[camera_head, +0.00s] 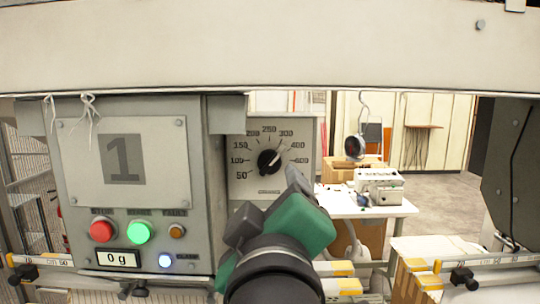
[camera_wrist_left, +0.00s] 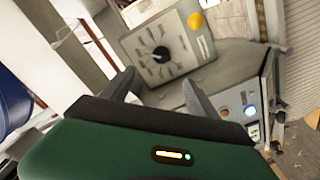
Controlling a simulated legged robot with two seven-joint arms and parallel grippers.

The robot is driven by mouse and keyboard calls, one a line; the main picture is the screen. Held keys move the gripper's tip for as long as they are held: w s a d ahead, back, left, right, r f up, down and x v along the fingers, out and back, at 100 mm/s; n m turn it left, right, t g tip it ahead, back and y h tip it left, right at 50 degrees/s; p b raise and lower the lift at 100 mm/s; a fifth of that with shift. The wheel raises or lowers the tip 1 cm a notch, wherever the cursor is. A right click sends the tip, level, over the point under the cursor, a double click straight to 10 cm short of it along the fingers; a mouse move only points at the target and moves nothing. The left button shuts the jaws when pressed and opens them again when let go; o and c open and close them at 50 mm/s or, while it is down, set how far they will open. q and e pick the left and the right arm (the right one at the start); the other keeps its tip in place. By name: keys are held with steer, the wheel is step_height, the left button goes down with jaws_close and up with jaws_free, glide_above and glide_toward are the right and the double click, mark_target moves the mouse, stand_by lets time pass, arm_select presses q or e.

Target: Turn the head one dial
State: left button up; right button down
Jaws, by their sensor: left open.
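The head one dial (camera_head: 268,160) is a black knob with a pale pointer on a grey plate, marked 50 upward in a ring. Its pointer aims to the upper right, near 300. The plate is beside the grey control box (camera_head: 199,240) marked 1. My left gripper (camera_head: 270,203), green with dark fingers, is just below the dial and partly covers the plate's lower edge. In the left wrist view, the open fingers (camera_wrist_left: 160,90) point toward the dial (camera_wrist_left: 160,53), which shows beyond and between them. Nothing is between the fingers. My right gripper is not in view.
The box front has a red button (camera_head: 102,230), a green button (camera_head: 139,232), an orange button (camera_head: 177,231) and a display (camera_head: 119,259) reading 0 g. A wide beam (camera_head: 270,45) crosses above. A white table (camera_head: 340,208) with a machine stands behind, right.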

mark_target(271, 167)
arm_select(q)
steer(key=w+p, duration=0.3)
steer(key=w, duration=0.4)
steer(key=w+p, duration=0.4)
steer(key=w, duration=0.4)
steer(key=shift+w+f+p, duration=0.2)
steer(key=shift+w+p, duration=0.1)
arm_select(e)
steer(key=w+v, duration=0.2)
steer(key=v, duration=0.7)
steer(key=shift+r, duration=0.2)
arm_select(q)
steer(key=shift+s, duration=0.2)
